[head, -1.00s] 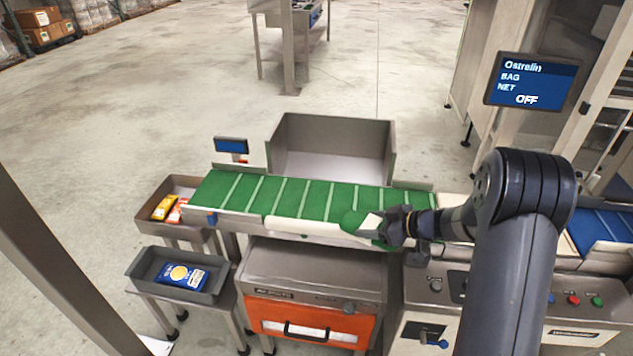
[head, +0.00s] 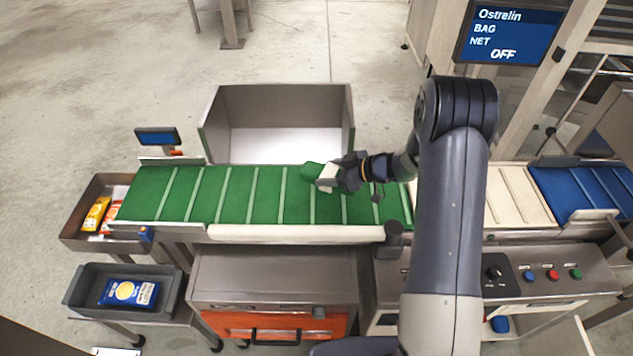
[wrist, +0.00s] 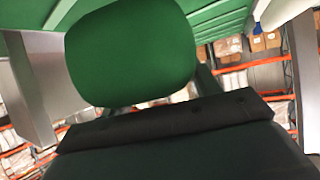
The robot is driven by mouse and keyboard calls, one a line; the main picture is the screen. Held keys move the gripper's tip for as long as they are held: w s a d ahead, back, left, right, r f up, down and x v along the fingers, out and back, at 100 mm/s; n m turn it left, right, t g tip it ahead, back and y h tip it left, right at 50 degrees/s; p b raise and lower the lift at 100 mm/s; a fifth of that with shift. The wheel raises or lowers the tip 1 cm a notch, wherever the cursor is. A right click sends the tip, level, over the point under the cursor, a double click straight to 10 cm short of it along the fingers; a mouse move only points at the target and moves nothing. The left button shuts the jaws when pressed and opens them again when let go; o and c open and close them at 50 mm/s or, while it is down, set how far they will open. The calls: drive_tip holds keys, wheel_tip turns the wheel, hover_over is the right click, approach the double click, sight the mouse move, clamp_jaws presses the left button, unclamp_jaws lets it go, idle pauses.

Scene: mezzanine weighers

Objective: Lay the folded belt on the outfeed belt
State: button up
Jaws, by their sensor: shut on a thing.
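The folded belt (head: 313,172) is a small green roll with a pale side. My gripper (head: 328,177) is shut on it. It is over the far half of the green outfeed belt (head: 235,194), right of its middle; I cannot tell whether it touches the surface. In the wrist view the folded belt (wrist: 130,52) is a rounded green shape in front of the dark gripper (wrist: 165,120), with the cleated outfeed belt (wrist: 215,18) behind it. The jaws hide part of the folded belt.
A steel bin (head: 278,120) stands behind the green belt. A cream belt (head: 515,200) and a blue belt (head: 585,190) lie to the right. A small display (head: 157,136) rises at the back left. Two trays with packs, a tray (head: 75,238) and a darker tray (head: 75,290), stand left.

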drive_tip(key=shift+f, duration=2.45)
drive_tip(key=shift+f, duration=0.2)
drive_tip(key=o, duration=1.1)
drive_tip(key=shift+o, duration=0.2)
